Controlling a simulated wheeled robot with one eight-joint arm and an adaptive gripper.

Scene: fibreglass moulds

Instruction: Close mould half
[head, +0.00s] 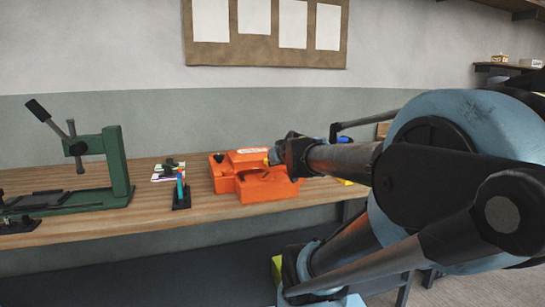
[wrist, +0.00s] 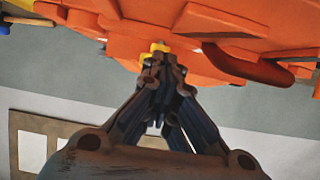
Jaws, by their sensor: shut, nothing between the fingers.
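The orange mould (head: 265,187) sits on the workbench, right of the middle. A raised orange block (head: 246,157) with a white label stands at its back; I cannot tell how far the halves are apart. In the wrist view the orange mould (wrist: 225,50) fills the top, with a dark red rounded bar on it. My gripper (head: 272,157) reaches in from the right at the mould's upper right side. In the wrist view my gripper (wrist: 160,58) is shut and empty, its tips by a small yellow part at the mould's edge. Whether they touch is unclear.
A green lever press (head: 118,165) stands on the left of the wooden workbench (head: 150,210). A small black holder with coloured pens (head: 181,193) stands left of the mould. A board with papers (head: 266,50) hangs on the wall. My arm hides the bench's right side.

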